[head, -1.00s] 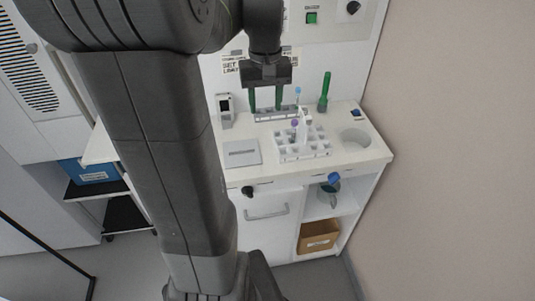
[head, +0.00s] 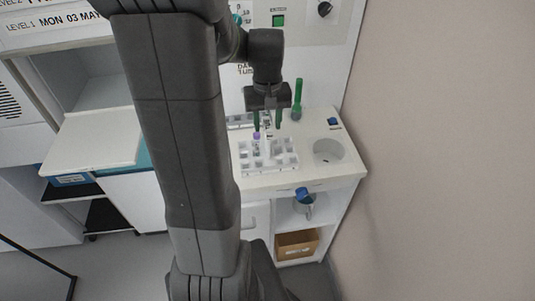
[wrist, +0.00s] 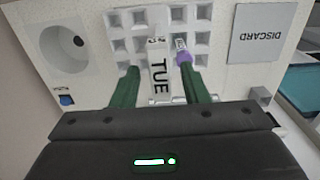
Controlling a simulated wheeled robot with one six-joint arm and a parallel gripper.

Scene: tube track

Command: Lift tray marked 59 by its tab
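A white tray with square holes (head: 284,163) stands on the white counter; in the wrist view its grid (wrist: 120,28) fills the top middle. My gripper (head: 268,127) is over the tray, pointing down. In the wrist view my gripper (wrist: 160,80) is open, its green fingers either side of the tab with gaps. A purple-capped tube (wrist: 184,55) stands in the tray close by the right finger.
A grey DISCARD pad (wrist: 262,34) lies right of the tray in the wrist view. A round opening (head: 328,151) and a small blue item (head: 333,122) are on the counter's right.

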